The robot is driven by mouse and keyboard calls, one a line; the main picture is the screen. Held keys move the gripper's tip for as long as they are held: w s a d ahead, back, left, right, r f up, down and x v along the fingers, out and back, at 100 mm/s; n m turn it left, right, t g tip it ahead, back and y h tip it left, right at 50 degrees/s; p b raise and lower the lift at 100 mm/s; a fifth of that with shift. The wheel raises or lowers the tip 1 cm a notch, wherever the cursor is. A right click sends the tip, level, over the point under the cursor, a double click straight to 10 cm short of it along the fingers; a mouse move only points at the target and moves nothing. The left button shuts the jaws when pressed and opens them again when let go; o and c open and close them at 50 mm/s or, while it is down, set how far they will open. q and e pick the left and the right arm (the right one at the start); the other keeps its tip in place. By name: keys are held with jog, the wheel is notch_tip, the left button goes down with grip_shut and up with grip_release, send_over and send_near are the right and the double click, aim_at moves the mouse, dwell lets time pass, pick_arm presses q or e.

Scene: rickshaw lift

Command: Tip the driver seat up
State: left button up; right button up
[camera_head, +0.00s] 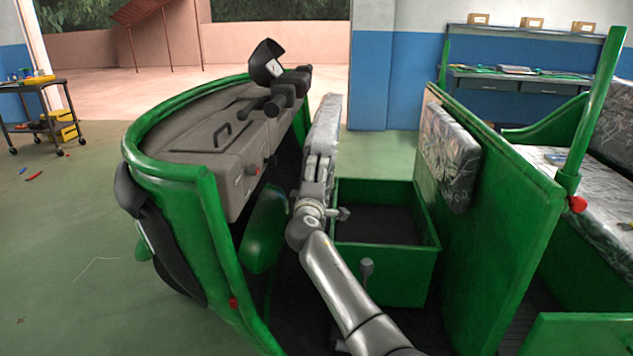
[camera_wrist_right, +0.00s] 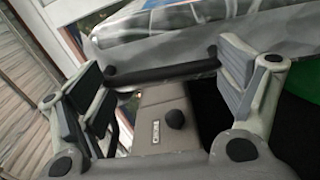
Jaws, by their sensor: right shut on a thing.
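The driver seat (camera_head: 326,122) is a grey patterned cushion standing nearly upright, edge-on to the head view, at the front side of the open green seat box (camera_head: 427,262). My right gripper (camera_head: 318,165) is at the seat's near end and shut on it. In the right wrist view, the seat (camera_wrist_right: 190,38) fills the top, with a black bar handle (camera_wrist_right: 160,64) along it. The fingers of the right gripper (camera_wrist_right: 165,85) stand apart on either side of this handle; the exact contact is unclear. My left gripper is not in view.
The grey dashboard (camera_head: 215,165) and black handlebar (camera_head: 285,90) are left of the seat. A lever (camera_head: 366,272) stands by the box. The green partition (camera_head: 505,220), with a patterned backrest (camera_head: 450,155), closes the right side. A tool cart (camera_head: 45,115) stands far left.

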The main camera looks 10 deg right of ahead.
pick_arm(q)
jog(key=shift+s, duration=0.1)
pick_arm(e)
jog(key=shift+d+r, duration=0.1)
jog(key=shift+r, duration=0.1)
jog(key=o, duration=1.2)
jog(key=v, duration=1.2)
jog(key=shift+f, duration=0.2)
jog(key=shift+f, duration=0.1)
